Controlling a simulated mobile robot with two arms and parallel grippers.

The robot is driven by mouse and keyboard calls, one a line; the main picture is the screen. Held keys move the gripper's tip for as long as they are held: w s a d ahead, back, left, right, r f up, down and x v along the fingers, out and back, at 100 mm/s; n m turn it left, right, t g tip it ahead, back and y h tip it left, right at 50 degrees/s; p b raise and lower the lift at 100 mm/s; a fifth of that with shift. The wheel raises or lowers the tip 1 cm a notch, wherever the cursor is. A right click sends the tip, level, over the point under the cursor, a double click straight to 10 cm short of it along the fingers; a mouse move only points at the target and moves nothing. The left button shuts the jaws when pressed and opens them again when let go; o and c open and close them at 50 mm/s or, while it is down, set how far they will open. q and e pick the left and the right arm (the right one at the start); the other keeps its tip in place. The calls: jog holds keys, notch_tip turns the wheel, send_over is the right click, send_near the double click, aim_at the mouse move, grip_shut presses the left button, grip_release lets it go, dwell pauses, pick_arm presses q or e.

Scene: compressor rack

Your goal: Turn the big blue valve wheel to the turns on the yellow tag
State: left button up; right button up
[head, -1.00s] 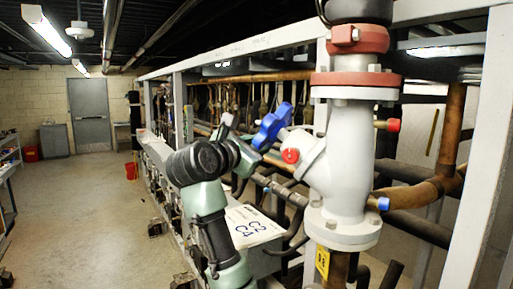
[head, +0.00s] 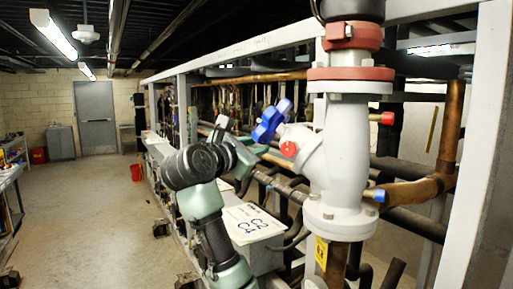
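The blue valve wheel (head: 268,122) sits on the left side of a large pale grey valve body (head: 345,150), seen partly from the side. My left gripper (head: 243,136) is just left of the wheel, its green fingers spread apart and pointing toward it. It looks open and empty; whether a finger touches the wheel I cannot tell. A yellow tag (head: 321,253) hangs below the valve's lower flange; its dark marking is too small to read surely. My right gripper is not in view.
A white sheet marked C2 C4 (head: 250,222) lies on a grey box below the wheel. A red cap (head: 289,149) is close to the wheel on the valve. Pipes and grey rack posts crowd the right; the floor at left (head: 95,210) is open.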

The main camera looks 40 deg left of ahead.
pick_arm(q)
jog(key=s+a+f+b, duration=0.2)
jog(key=s+f+b, duration=0.1)
jog(key=f, duration=0.1)
jog(key=shift+s+a+f, duration=0.2)
jog(key=shift+f, duration=0.2)
dwell(0.4)
jog(key=shift+s, duration=0.1)
